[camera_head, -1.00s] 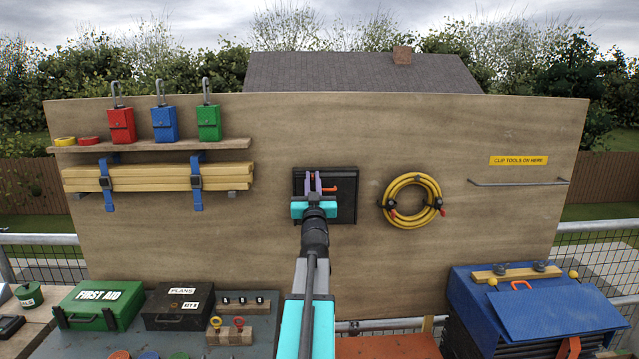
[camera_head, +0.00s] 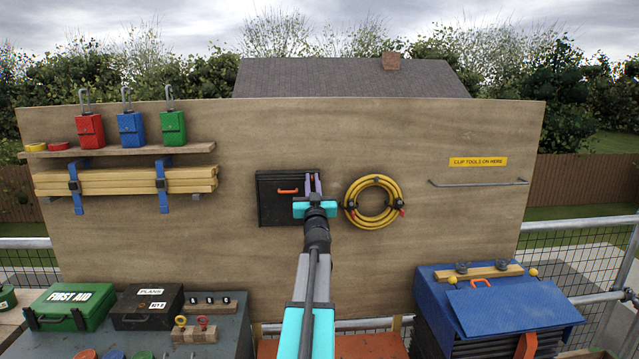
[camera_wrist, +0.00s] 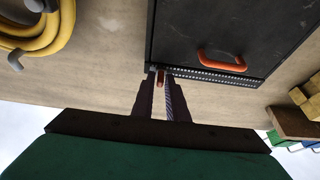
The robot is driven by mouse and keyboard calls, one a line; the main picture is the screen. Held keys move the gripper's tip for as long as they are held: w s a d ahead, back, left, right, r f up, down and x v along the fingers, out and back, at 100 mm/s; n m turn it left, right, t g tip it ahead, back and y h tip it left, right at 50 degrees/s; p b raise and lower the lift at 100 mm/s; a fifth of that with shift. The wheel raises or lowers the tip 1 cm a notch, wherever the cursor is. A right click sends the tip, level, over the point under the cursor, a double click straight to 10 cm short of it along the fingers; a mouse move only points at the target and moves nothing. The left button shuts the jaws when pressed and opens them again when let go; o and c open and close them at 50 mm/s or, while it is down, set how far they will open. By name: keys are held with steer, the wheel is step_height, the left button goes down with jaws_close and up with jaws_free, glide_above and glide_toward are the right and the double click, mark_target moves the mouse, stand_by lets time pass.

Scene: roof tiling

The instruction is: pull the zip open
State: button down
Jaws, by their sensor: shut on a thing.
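A black pouch (camera_head: 272,207) with an orange handle (camera_head: 288,191) hangs on the wooden board. In the wrist view, turned upside down, the pouch (camera_wrist: 205,28) shows a zip (camera_wrist: 215,78) with pale teeth along its upper edge. My gripper (camera_head: 313,178) is at the right end of the pouch's top edge. The teeth run from there toward the handle side. I cannot tell how far the two rows stand apart.
A coiled yellow hose (camera_head: 373,225) hangs close to the right of the pouch. A metal rail (camera_head: 478,183) is far right. The board between is bare.

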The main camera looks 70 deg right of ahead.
steer(key=shift+f, duration=0.15)
steer(key=c, duration=1.9)
jaws_free()
steer(key=shift+s, duration=0.35)
steer(key=shift+o, duration=0.2)
steer(key=shift+s, duration=0.1)
steer(key=b+v, duration=0.4)
steer(key=v, duration=0.9)
steer(key=shift+a, duration=0.3)
